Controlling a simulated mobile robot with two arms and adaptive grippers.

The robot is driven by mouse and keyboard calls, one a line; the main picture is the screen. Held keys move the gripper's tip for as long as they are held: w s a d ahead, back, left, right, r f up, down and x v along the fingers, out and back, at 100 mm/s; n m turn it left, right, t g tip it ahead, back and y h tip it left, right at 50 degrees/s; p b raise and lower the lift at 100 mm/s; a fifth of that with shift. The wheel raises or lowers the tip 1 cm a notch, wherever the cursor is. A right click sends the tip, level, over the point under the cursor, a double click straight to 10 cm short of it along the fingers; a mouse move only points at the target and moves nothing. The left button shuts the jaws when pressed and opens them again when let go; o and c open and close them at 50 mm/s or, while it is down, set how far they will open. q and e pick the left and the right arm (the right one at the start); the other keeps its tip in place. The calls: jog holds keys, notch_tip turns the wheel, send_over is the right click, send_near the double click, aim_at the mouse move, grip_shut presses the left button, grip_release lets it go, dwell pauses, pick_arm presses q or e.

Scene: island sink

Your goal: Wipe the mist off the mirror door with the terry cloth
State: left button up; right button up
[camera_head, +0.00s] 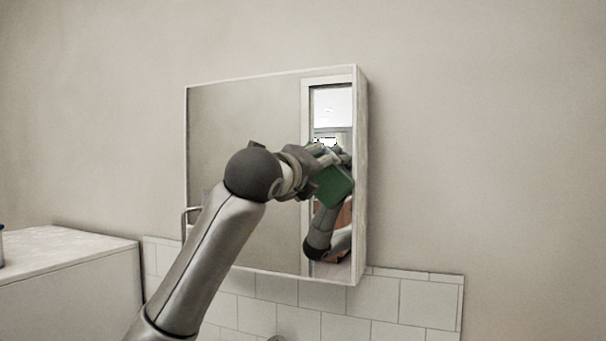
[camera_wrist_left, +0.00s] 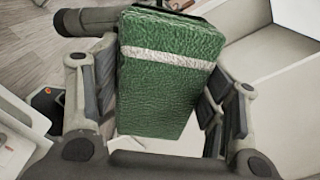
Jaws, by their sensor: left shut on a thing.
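The mirror door (camera_head: 235,115) is on a shallow white wall cabinet in the head view. Most of its face is plain grey; a strip at the right reflects a bright room and my arm. I cannot tell how much of the grey is mist. My left gripper (camera_head: 322,165) is in front of the mirror's right part, shut on the green terry cloth (camera_head: 336,187). In the left wrist view the cloth (camera_wrist_left: 160,95), with a white stripe, sits between both fingers. I cannot tell whether the cloth touches the glass. My right gripper is not in view.
A metal handle (camera_head: 184,222) shows at the door's lower left. White tiles (camera_head: 400,302) run below the cabinet. A white unit (camera_head: 70,270) with a pale top stands at the left. The wall to the right is bare.

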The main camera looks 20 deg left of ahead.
pick_arm(q)
jog(key=s+b, duration=0.1)
jog(key=s, duration=0.1)
jog(key=s+b, duration=0.1)
jog(key=s, duration=0.1)
jog(key=s+b, duration=0.2)
jog(key=shift+a, duration=0.25)
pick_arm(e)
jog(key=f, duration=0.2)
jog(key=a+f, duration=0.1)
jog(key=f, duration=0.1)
pick_arm(q)
jog(key=shift+f, duration=0.1)
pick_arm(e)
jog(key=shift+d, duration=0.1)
pick_arm(q)
jog(key=s+b, duration=0.2)
jog(key=s, duration=0.1)
jog(key=shift+a, duration=0.15)
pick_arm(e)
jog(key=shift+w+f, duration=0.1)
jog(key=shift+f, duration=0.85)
